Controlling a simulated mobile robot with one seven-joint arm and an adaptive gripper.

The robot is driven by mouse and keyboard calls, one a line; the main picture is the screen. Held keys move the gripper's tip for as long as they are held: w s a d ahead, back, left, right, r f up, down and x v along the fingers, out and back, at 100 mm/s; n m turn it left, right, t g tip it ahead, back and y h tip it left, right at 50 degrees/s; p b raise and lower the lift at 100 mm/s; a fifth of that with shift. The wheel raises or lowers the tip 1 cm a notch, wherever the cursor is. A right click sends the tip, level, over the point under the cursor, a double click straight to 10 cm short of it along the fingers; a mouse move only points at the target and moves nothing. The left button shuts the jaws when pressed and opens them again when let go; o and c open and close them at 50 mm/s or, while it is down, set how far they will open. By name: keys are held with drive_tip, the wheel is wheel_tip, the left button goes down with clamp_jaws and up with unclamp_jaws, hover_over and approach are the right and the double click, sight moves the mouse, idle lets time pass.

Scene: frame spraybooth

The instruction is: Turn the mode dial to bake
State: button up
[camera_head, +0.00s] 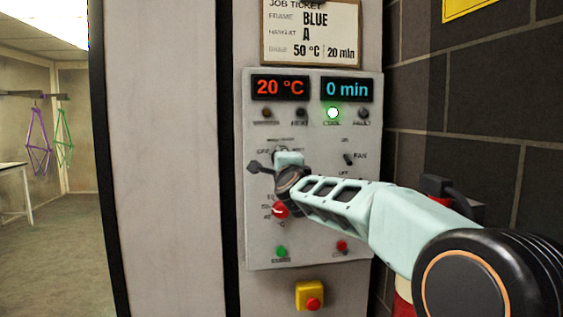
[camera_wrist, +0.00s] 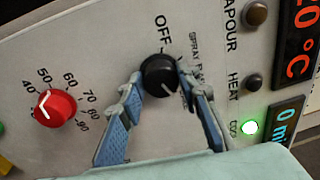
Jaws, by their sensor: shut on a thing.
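The black mode dial (camera_wrist: 158,70) shows in the wrist view, set in a light grey panel. The word OFF is printed above it and a partly covered "SPRAY" label runs down its right side. A pale mark on the dial seems to point to the lower right. The bake label is not readable. My gripper (camera_wrist: 157,82) has its two blue fingers on opposite sides of the dial, shut on it. In the head view my gripper (camera_head: 271,167) is at the panel's left middle and hides the dial.
The control panel (camera_head: 310,246) has displays reading 20 °C and 0 min, and a lit green COOL lamp (camera_head: 333,113). A red temperature knob (camera_head: 280,210) sits below my gripper, with the fan switch (camera_head: 348,159) to the right. A yellow-based red stop button (camera_head: 312,302) is below the panel.

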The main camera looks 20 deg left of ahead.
drive_tip(key=o, duration=1.2)
drive_tip(key=shift+c, duration=0.2)
drive_tip(key=r+v, duration=0.1)
drive_tip(key=v, duration=1.1)
drive_tip(key=shift+f, duration=0.5)
